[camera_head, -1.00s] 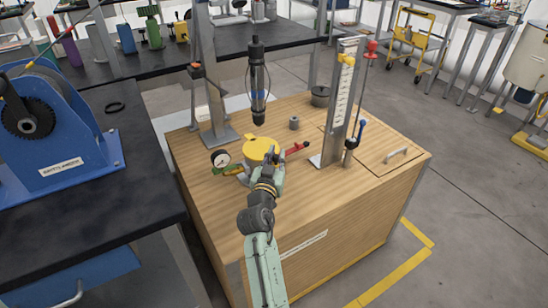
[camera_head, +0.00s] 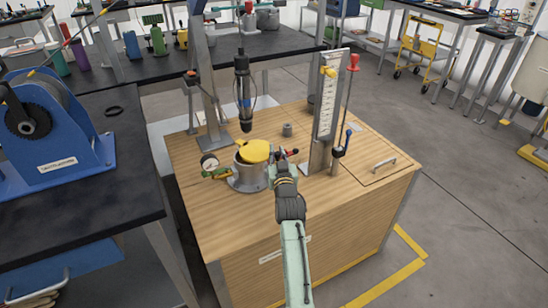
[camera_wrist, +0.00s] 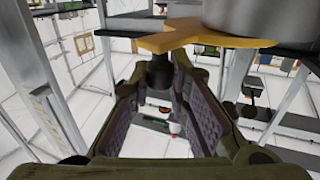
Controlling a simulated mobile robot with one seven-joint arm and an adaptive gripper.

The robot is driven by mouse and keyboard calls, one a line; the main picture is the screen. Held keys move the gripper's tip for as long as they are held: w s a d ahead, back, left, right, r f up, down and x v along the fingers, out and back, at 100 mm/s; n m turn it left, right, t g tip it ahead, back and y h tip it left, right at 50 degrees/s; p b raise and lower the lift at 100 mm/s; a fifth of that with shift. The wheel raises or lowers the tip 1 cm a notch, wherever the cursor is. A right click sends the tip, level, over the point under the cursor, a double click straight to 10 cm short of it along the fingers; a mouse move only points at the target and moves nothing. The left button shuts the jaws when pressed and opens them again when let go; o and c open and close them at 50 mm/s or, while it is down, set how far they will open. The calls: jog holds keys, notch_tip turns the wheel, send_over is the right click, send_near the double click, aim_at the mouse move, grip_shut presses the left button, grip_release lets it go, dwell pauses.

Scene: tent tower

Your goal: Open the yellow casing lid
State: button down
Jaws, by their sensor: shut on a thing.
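The yellow casing lid (camera_head: 256,151) sits over the round grey casing (camera_head: 248,181) on the wooden bench. Part of the casing's top rim shows at the lid's left; the lid looks shifted or tilted, and I cannot tell exactly how far. My gripper (camera_head: 284,160) is at the lid's right side. In the wrist view, the lid's yellow arm (camera_wrist: 200,36) spans the top, with a dark handle (camera_wrist: 160,72) below it. My gripper (camera_wrist: 160,80) is shut on this handle between its fingertips. The lid's far side is hidden there.
A hanging dark cylinder (camera_head: 243,92) is close above and behind the lid. A scaled column (camera_head: 326,105) stands at the right. The bench's front right top (camera_head: 350,200) is clear.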

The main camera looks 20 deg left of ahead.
jog(key=w+n+g+y+b, duration=0.4)
jog(key=w+y+b, duration=0.1)
jog(key=b, duration=1.3)
jog(key=shift+w+d+b, duration=0.25)
jog(key=shift+w+b, duration=0.05)
jog(key=shift+w, duration=0.45)
jog(key=shift+g, duration=0.3)
jog(key=c, duration=1.5)
grip_release()
jog(key=v, duration=1.2)
jog(key=shift+f, duration=0.1)
